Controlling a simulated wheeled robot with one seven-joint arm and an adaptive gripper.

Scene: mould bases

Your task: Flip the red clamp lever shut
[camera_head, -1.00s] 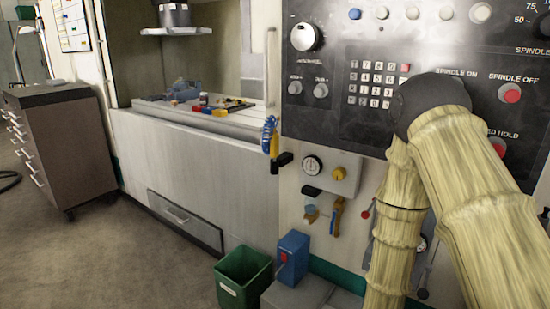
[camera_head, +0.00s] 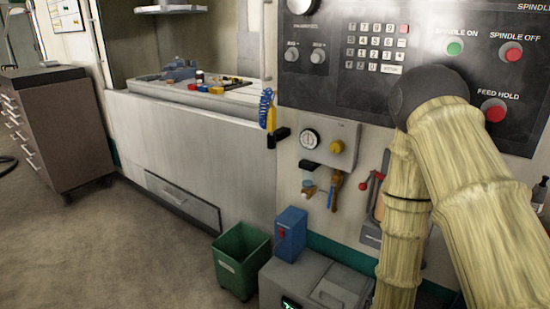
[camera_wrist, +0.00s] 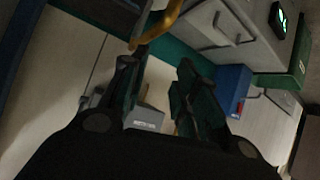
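A red-knobbed lever (camera_head: 370,181) sits on the machine's pale front in the head view, just left of my arm. It looks like the clamp lever, but its position is too small to judge. A blue box (camera_head: 291,232) with a small red part on its front stands lower left; the blue box also shows at the right of the wrist view (camera_wrist: 233,90). My gripper (camera_wrist: 156,67) has its two dark fingers apart in the wrist view, with nothing seen held between them. In the head view my gripper is hidden behind my arm. I cannot identify the red lever in the wrist view.
A green bin (camera_head: 240,262) stands beside the blue box, and a grey unit (camera_head: 330,285) with a green display is in front. A yellow curved part (camera_wrist: 160,25) passes near my fingers.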

